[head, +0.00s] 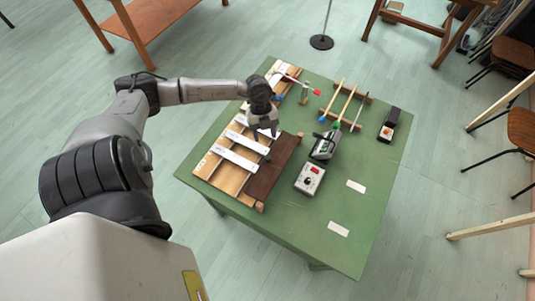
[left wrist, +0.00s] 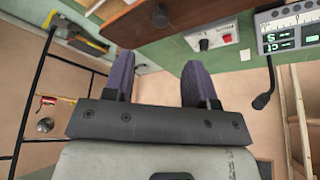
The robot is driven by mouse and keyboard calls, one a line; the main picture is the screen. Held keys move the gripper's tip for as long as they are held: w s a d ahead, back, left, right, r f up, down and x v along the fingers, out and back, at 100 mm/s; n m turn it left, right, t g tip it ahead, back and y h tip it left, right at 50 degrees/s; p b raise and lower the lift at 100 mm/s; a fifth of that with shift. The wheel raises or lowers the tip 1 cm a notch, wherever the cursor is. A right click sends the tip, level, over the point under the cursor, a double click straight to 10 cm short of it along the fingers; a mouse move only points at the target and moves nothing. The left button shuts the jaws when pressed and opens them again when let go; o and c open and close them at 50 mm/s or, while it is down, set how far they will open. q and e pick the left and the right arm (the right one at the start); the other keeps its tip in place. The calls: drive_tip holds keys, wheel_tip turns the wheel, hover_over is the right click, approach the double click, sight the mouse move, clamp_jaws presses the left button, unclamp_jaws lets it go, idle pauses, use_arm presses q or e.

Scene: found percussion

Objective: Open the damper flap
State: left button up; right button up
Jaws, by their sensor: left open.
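The damper flap looks like the dark reddish-brown board (head: 274,170) along the right side of a wooden bar instrument (head: 205,166) on the green table. It lies tilted or flat; I cannot tell which. In the left wrist view the brown board (left wrist: 205,12) crosses the top, with a round dark knob (left wrist: 160,15) on it. My left gripper (head: 265,134) is open and empty, pointing down above the bars near the board's far end. In the left wrist view its two purple-grey fingers (left wrist: 157,70) are apart, with the knob beyond them. My right gripper is not in view.
White bars (head: 236,159) lie across the instrument. To the right stand a grey device (head: 325,146), a control box with a red button (head: 309,179), a wooden rack with sticks (head: 345,105) and a black pedal (head: 389,125).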

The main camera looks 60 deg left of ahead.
sight(268, 157)
use_arm(q)
drive_tip(key=x, duration=0.9)
drive_tip(key=shift+d+f, duration=0.15)
drive_tip(key=shift+f, duration=0.2)
clamp_jaws()
